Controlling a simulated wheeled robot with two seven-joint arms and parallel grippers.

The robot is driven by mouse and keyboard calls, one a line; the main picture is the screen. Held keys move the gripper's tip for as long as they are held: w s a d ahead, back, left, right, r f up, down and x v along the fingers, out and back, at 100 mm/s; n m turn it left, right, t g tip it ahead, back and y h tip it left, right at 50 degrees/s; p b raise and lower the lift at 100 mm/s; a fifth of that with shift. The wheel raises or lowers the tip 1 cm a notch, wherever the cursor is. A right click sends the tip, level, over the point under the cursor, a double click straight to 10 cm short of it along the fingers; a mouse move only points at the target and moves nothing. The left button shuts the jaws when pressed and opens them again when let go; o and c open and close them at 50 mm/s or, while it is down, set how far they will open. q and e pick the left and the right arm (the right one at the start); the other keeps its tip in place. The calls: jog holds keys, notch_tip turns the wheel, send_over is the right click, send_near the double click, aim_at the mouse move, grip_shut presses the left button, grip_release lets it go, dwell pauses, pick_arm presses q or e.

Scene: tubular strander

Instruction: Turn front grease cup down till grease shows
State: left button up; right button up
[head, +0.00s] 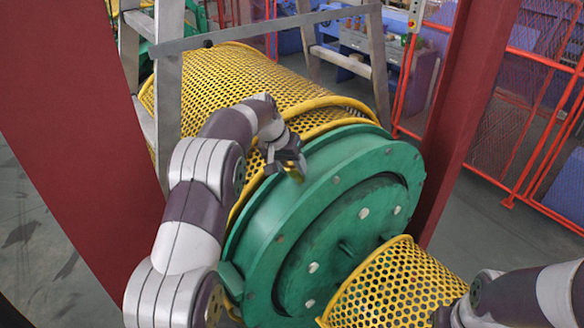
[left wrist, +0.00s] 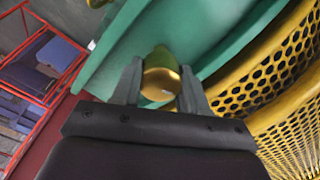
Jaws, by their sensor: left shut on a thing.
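The front grease cup (left wrist: 161,80) is a small brass cap against the green housing, in the middle of the left wrist view. My left gripper (left wrist: 160,88) has its two grey fingers closed on the sides of the cup. In the head view the left gripper (head: 292,168) is at the upper left rim of the green round housing (head: 290,235), with a bit of brass showing at its tip. I cannot make out any grease on the cup. My right arm comes in at the lower right of the head view, but its gripper is not visible.
Yellow perforated guards (head: 230,75) lie behind the housing, and another yellow guard (head: 395,285) sits in front at lower right. A metal ladder frame (head: 165,90) stands at the back left. Dark red beams (head: 75,110) flank both sides. A red fence (head: 520,120) is at right.

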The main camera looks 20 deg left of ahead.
pick_arm(q)
jog(key=m, duration=0.2)
jog(key=r+m, duration=0.1)
jog(key=m, duration=0.2)
jog(key=shift+w, duration=0.2)
jog(key=shift+m, duration=0.4)
jog(key=o, duration=1)
jog(key=shift+o, duration=0.3)
jog(key=shift+s+f, duration=0.15)
jog(key=shift+f, duration=0.1)
jog(key=p+v, duration=0.7)
jog(key=v, duration=0.5)
jog(key=shift+s+a+r+p, duration=0.2)
jog(key=shift+a+r+p, duration=0.05)
jog(key=shift+r+p, duration=0.1)
jog(key=shift+f, duration=0.1)
